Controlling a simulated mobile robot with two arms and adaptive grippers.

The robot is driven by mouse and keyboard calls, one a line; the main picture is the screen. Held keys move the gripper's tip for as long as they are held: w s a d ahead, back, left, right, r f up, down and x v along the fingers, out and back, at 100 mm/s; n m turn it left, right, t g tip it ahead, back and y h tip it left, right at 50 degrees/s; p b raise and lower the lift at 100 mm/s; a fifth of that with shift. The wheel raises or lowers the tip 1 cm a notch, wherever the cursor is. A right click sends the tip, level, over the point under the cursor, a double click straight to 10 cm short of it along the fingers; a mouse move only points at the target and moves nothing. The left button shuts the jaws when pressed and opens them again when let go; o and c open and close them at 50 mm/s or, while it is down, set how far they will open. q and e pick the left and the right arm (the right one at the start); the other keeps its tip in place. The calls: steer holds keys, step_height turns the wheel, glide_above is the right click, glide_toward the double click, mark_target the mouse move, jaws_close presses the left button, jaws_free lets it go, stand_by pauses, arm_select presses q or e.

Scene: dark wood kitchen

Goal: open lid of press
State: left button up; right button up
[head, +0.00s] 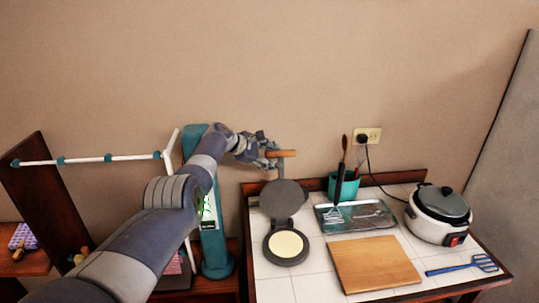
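The press stands on the left part of the white tiled counter. Its round dark grey lid (284,196) is raised and leans back, away from the round base (287,262). A pale yellow disc (286,245) lies on the base. The lid's wooden handle (288,153) points up at the far end. My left gripper (270,153) is at the left end of this handle. Its fingers are small and overlap the handle, so I cannot tell whether they are closed on it. My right gripper is not in view.
A drying rack (110,158) stands left. The wall is close behind.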

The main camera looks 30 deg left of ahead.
arm_select(q)
steer(key=shift+s+d, duration=0.1)
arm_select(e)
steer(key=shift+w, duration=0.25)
arm_select(q)
steer(key=shift+r, duration=0.1)
steer(key=shift+s+a+r, duration=0.2)
steer(key=shift+a+r, duration=0.1)
steer(key=shift+a, duration=0.1)
steer(key=v, duration=1.1)
steer(key=shift+f, duration=0.15)
steer(key=shift+d, duration=0.1)
